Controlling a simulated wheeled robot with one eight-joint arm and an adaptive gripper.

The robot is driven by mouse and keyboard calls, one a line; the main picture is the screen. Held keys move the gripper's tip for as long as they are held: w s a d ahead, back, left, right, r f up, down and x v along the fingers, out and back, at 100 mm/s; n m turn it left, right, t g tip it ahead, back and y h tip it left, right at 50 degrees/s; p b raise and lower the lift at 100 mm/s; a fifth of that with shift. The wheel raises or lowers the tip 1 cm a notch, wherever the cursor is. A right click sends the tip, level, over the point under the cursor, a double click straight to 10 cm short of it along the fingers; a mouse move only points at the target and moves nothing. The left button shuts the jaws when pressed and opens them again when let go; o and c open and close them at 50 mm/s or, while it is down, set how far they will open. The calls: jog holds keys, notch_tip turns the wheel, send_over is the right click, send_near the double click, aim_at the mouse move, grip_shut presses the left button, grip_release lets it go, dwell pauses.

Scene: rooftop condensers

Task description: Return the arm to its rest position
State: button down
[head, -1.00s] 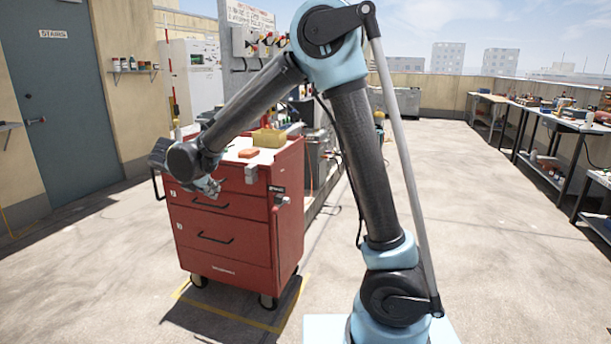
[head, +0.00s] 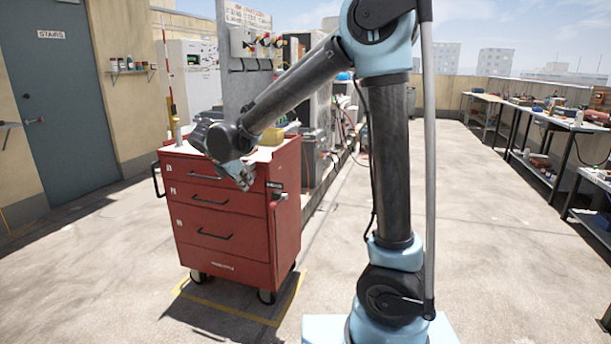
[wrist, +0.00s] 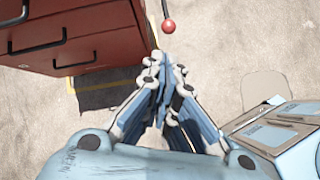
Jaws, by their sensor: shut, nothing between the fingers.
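My gripper (head: 243,180) is in front of the right part of the red tool cart (head: 222,222) in the head view, below the level of its top. In the wrist view my gripper (wrist: 162,65) is shut, with its fingertips together and nothing between them. The arm rises from its base at the lower right, bends at a high elbow and reaches down to the left. The cart's drawers (wrist: 72,40) show at the upper left of the wrist view. My arm hides part of the cart top.
A yellow container (head: 272,137) stands on the cart top. A lever with a red ball (wrist: 168,26) is near the fingertips in the wrist picture. Workbenches (head: 560,124) line the right wall. Electrical cabinets (head: 195,75) stand behind the cart. The floor between cart and benches is open.

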jog(key=s+d+m+g, duration=0.15)
jog(key=d+m, duration=0.25)
jog(key=d, duration=0.5)
jog(key=s+d+m+g, duration=0.1)
jog(key=s+d+m, duration=0.25)
jog(key=d, duration=0.55)
jog(key=s+d+m+g, duration=0.15)
jog(key=d+m, duration=0.35)
jog(key=d, duration=0.5)
jog(key=s+d+f+m+y, duration=0.1)
jog(key=s+d+f+m, duration=0.4)
jog(key=s+m, duration=0.2)
jog(key=s+d+f+m+y, duration=0.2)
jog(key=s+d+f+m, duration=0.3)
jog(key=s+m, duration=0.3)
jog(key=s+d, duration=0.1)
jog(key=s, duration=0.2)
jog(key=shift+d+f+g, duration=0.15)
jog(key=shift+d+g, duration=0.15)
jog(key=shift+w+f, duration=0.2)
jog(key=shift+w, duration=0.25)
